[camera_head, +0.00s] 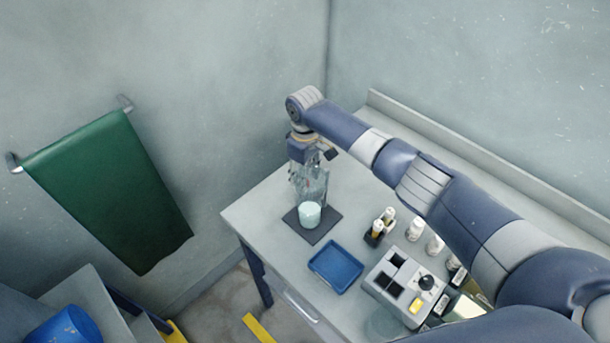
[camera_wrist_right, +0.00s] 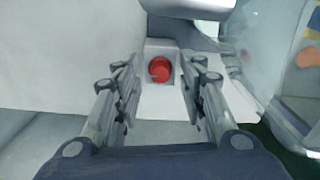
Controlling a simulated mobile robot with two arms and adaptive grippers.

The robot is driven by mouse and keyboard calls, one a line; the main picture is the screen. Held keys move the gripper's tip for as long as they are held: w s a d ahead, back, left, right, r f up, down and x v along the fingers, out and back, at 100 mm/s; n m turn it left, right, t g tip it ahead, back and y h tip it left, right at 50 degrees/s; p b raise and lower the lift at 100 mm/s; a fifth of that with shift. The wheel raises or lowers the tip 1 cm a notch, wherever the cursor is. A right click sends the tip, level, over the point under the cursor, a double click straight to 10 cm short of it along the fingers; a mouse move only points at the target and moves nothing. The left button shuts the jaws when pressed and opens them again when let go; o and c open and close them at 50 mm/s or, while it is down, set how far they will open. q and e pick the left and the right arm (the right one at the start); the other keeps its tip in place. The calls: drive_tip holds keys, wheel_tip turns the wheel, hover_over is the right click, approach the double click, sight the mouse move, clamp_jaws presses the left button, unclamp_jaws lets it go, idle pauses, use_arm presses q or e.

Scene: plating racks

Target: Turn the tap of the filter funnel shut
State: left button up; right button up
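The filter funnel (camera_head: 318,184) is a clear vessel at the back left of the table. A beaker (camera_head: 309,214) with pale contents stands below it on a dark mat (camera_head: 317,230). My right gripper (camera_head: 300,181) points down beside the funnel, and the arm hides part of it. In the right wrist view a round red knob (camera_wrist_right: 160,69), which looks like the tap, sits on a pale block between the fingers. My right gripper (camera_wrist_right: 161,92) is open there, its fingers on either side of the knob with gaps. My left gripper is not in view.
A blue tray (camera_head: 336,266) lies in front of the mat. To its right are a grey rack (camera_head: 396,284), a small bottle holder (camera_head: 375,236) and white bottles (camera_head: 415,229). A green towel (camera_head: 110,190) hangs on the left wall. Walls close off the back.

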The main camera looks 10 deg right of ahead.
wheel_tip(320, 180, up, 12)
drive_tip(key=shift+f, duration=0.25)
idle(0.3)
wheel_tip(320, 180, down, 12)
drive_tip(key=m+b, duration=0.2)
drive_tip(key=m, duration=0.9)
drive_tip(key=shift+m, duration=0.4)
clamp_jaws()
